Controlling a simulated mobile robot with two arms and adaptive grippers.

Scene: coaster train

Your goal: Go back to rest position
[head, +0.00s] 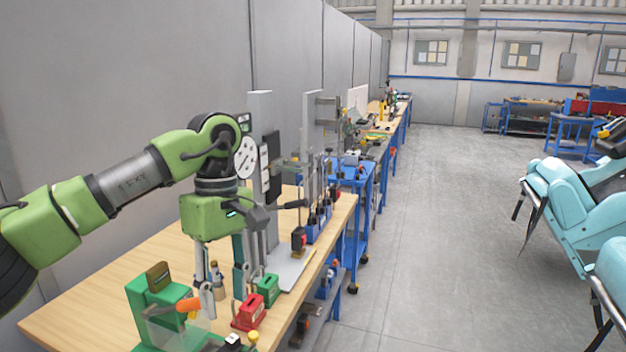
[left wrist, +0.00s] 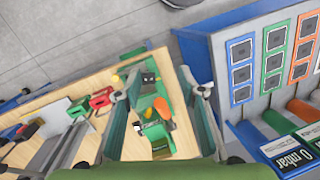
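My left arm reaches in from the left in the head view, and its gripper (head: 224,297) points down over the wooden workbench (head: 85,285). The two fingers are apart with nothing held between them. The left wrist view shows the same open gripper (left wrist: 158,90). A green fixture with an orange part (head: 150,300) stands on the bench just left of the fingers in the head view; this fixture (left wrist: 158,125) shows between and beyond them in the wrist view. My right gripper is in neither view.
A red block (head: 248,312) and a green block (head: 268,289) sit close right of the fingers. Upright grey posts (head: 312,140) and tools stand behind. A blue trolley (head: 350,180) is beyond the bench.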

